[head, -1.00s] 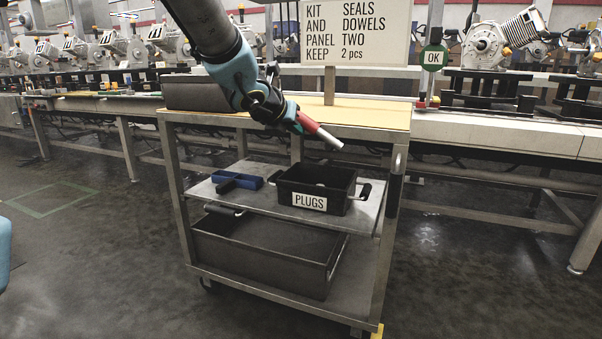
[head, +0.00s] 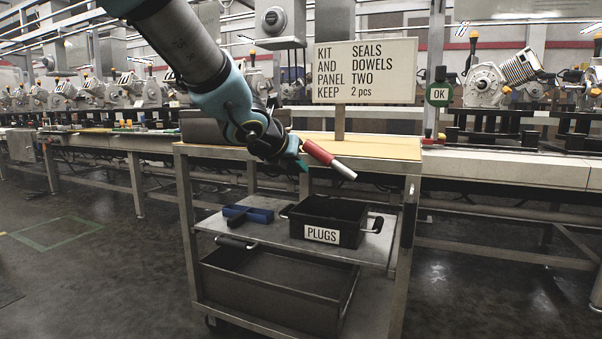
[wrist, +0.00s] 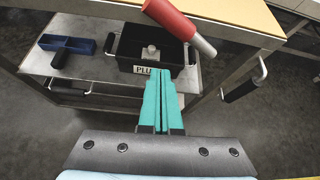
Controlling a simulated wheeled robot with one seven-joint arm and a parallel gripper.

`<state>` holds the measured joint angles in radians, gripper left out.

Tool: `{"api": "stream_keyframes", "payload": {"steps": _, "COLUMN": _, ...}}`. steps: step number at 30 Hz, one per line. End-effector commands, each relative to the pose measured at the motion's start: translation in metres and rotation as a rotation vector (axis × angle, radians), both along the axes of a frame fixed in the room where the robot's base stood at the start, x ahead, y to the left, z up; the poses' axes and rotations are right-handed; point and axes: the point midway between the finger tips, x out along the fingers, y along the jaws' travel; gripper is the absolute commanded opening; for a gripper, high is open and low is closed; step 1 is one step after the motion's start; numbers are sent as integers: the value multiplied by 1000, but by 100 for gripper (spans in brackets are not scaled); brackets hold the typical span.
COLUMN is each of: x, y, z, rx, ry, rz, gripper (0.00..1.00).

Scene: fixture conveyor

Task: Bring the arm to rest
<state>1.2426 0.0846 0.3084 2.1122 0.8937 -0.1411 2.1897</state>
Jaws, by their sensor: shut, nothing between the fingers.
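My gripper (head: 303,166) is in front of the cart's top front edge, with its teal fingers partly hidden in the head view. In the wrist view the two fingers (wrist: 158,76) lie side by side, shut and empty, pointing towards the lower shelf. A red and grey cylinder (head: 329,159) appears close beyond the fingers and overlaps the cart's top edge. It also shows at the top of the wrist view (wrist: 176,20), apart from the fingers. Its support cannot be made out.
The cart (head: 400,260) has a wooden top with a sign (head: 366,71). Its middle shelf carries a black PLUGS bin (head: 345,238) and a blue tray (head: 258,214); a large dark bin (head: 270,302) is below. A conveyor line (head: 500,160) runs behind. Floor at right is clear.

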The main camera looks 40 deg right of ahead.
Motion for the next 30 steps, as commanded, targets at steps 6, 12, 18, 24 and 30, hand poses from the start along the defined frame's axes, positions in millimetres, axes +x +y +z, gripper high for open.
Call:
{"api": "stream_keyframes", "payload": {"steps": 6, "x": -13, "y": 11, "z": 8, "rx": 0, "ry": 0, "rz": -1, "gripper": 0}}
{"api": "stream_keyframes", "payload": {"steps": 12, "x": -15, "y": 12, "z": 9, "rx": 1, "ry": 1, "rz": 0, "gripper": 0}}
{"api": "stream_keyframes", "payload": {"steps": 18, "x": 13, "y": 44, "z": -9, "rx": -42, "ry": 153, "rz": 187, "gripper": 0}}
{"api": "stream_keyframes", "payload": {"steps": 24, "x": 69, "y": 153, "z": -66, "rx": -252, "ry": 612, "rz": 819, "gripper": 0}}
{"api": "stream_keyframes", "payload": {"steps": 30, "x": 80, "y": 275, "z": -125, "rx": -612, "ry": 1035, "rz": 1566, "gripper": 0}}
